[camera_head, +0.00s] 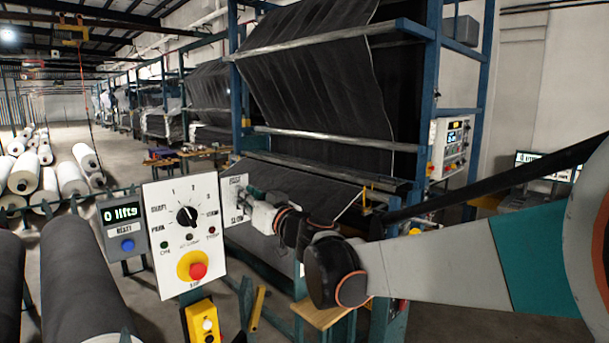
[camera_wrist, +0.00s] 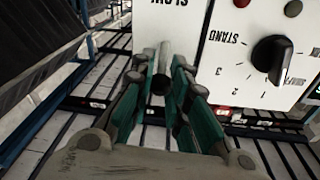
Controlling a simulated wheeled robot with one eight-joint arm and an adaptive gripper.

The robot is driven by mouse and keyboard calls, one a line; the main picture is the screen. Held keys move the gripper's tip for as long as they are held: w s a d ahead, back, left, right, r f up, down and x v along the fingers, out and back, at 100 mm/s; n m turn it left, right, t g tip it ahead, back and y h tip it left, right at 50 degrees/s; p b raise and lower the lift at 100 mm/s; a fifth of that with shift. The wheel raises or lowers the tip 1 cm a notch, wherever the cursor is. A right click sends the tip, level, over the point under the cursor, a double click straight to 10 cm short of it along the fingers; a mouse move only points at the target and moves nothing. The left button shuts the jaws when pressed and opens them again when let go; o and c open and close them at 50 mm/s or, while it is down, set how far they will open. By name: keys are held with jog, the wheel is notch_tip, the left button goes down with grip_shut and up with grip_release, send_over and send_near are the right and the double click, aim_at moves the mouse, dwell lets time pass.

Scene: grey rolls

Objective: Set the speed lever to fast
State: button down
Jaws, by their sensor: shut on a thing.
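The speed lever (camera_wrist: 162,68) shows in the wrist view as a grey rod between the green fingers of my gripper (camera_wrist: 163,88). My gripper is shut on it. The lever is in front of a white plate (camera_wrist: 175,18), whose SLOW label appears upside down at the top edge. In the head view this plate (camera_head: 229,202) stands right of the dial panel, with a label at its top and SLOW lower down. My gripper (camera_head: 254,200) reaches the plate from the right there and hides the lever, so its exact setting cannot be told.
A white panel (camera_head: 156,238) with a black dial (camera_head: 186,216) and a red stop button (camera_head: 197,271) stands close left of the plate. A counter display (camera_head: 123,214) and dark rolls (camera_head: 80,275) are further left. A loom frame with dark cloth (camera_head: 310,60) rises behind.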

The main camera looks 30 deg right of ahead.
jog(key=c, duration=1.5)
grip_release()
jog(key=shift+s, duration=0.1)
jog(key=shift+r, duration=0.1)
notch_tip(320, 180, up, 10)
jog(key=shift+f, duration=0.1)
